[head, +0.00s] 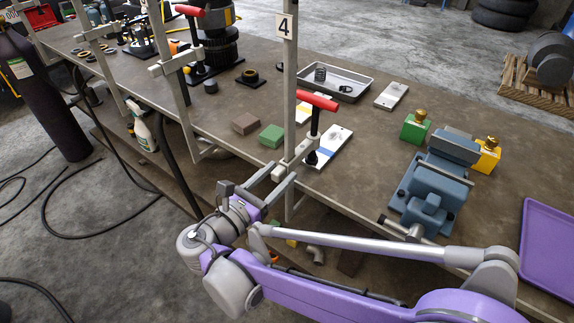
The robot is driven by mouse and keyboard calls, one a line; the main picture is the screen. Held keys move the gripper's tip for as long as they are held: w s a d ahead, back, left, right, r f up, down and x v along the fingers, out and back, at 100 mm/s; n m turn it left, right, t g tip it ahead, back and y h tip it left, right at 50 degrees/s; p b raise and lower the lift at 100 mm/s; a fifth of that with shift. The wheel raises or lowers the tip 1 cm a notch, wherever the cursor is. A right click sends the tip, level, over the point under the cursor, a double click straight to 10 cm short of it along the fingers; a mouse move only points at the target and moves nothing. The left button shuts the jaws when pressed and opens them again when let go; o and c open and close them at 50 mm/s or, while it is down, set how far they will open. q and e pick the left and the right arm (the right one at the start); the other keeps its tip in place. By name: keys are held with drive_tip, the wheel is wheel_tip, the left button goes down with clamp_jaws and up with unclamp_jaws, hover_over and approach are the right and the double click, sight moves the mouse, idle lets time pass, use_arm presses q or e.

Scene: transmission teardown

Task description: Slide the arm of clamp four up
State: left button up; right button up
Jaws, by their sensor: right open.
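Clamp four is an upright grey bar (290,75) with a white plate marked "4" (285,26) at the table's front edge. Its sliding arm (299,153) sits low on the bar, near table height. The arm carries a screw with a red T-handle (318,101); its dark foot (311,158) is at a white and blue plate (331,149). My right gripper (284,171) is open, its two fingers pointing at the arm's near end by the bar. The end appears between the fingertips; contact cannot be told. My left gripper is not in view.
A blue vise (434,190) stands right of the clamp, with green (415,128) and yellow (486,155) blocks nearby. A metal tray (334,82) lies behind. Brown (245,123) and green (271,136) blocks lie left. Other clamp bars (174,75) line the front edge.

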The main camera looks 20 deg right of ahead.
sight(286, 167)
drive_tip(key=shift+x, duration=1.85)
clamp_jaws()
